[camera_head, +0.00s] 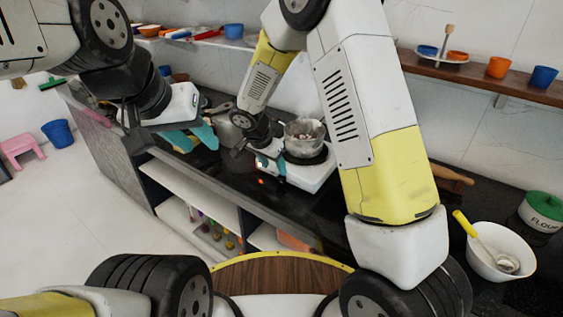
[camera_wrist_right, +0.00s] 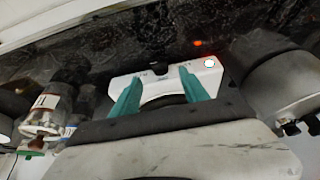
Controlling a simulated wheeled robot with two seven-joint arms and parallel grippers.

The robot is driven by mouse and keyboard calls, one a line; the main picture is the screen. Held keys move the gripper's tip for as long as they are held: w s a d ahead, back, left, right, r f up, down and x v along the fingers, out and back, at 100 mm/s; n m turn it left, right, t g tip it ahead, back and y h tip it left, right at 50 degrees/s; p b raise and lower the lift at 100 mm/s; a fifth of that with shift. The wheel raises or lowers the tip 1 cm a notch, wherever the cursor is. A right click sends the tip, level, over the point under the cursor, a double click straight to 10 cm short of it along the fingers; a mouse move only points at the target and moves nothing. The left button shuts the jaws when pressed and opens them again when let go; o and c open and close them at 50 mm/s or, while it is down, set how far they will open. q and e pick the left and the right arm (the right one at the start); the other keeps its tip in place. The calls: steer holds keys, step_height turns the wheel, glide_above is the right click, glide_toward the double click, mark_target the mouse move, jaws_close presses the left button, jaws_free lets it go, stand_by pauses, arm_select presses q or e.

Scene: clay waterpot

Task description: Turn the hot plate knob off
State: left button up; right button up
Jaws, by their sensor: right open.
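In the head view the right gripper (camera_head: 272,166) is at the hot plate's front left and hides the knob. My left gripper (camera_head: 192,138) is open and empty, left of the hot plate.
A white bowl (camera_head: 486,262) with a yellow-handled utensil and a green-lidded flour jar (camera_head: 542,212) stand on the counter at right. A wall shelf (camera_head: 480,75) holds cups. Shelves with bottles lie below the counter. The floor at left is mostly clear.

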mark_target(279, 179)
steer(key=x, duration=0.6)
steer(key=shift+f, duration=0.3)
jaws_close()
